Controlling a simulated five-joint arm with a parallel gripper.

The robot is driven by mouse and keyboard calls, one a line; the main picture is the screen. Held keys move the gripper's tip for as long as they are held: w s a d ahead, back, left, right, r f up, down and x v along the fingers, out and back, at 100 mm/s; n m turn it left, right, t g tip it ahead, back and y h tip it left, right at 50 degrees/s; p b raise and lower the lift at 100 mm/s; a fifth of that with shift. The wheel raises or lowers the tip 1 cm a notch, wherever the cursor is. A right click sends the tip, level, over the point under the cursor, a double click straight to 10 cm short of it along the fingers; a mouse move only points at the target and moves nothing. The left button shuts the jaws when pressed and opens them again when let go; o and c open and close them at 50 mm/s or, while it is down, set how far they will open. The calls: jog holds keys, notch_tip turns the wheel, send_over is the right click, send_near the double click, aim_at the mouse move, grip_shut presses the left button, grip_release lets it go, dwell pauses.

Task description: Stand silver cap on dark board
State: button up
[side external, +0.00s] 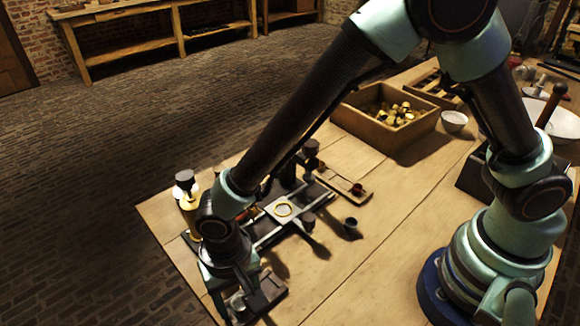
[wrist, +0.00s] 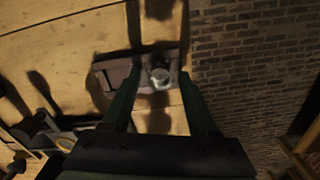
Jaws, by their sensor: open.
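The silver cap (side external: 238,303) is a small pale metal piece at the near corner of the table. In the wrist view the silver cap (wrist: 160,78) rests at the right part of the dark board (wrist: 112,72), which also shows in the side view (side external: 268,290). It looks upright, but its base is in shadow. My gripper (side external: 245,288) is low over the board. In the wrist view the open fingers of my gripper (wrist: 160,90) lie on either side of the cap, with gaps visible. Whether they touch the board is hidden.
A brass jar with a dark knob (side external: 186,185) stands near the left table edge.

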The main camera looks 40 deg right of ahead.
aim_at(241, 308)
notch_tip(241, 308, up, 12)
jog(key=w+d+r+t+y, duration=0.1)
jog(key=w+d+r, duration=0.4)
jog(key=d, duration=0.4)
jog(key=s+d+r+n+t, duration=0.1)
jog(key=d+r+t, duration=0.1)
jog(key=d, duration=0.8)
jog(key=s+d+r+n+t+h, duration=0.1)
jog(key=d+r, duration=0.3)
jog(key=d, duration=0.7)
jog(key=shift+s+d+r+n+t, duration=0.35)
jog(key=shift+s+n+t, duration=0.15)
jog(key=shift+s+t, duration=0.25)
jog(key=shift+a, duration=0.1)
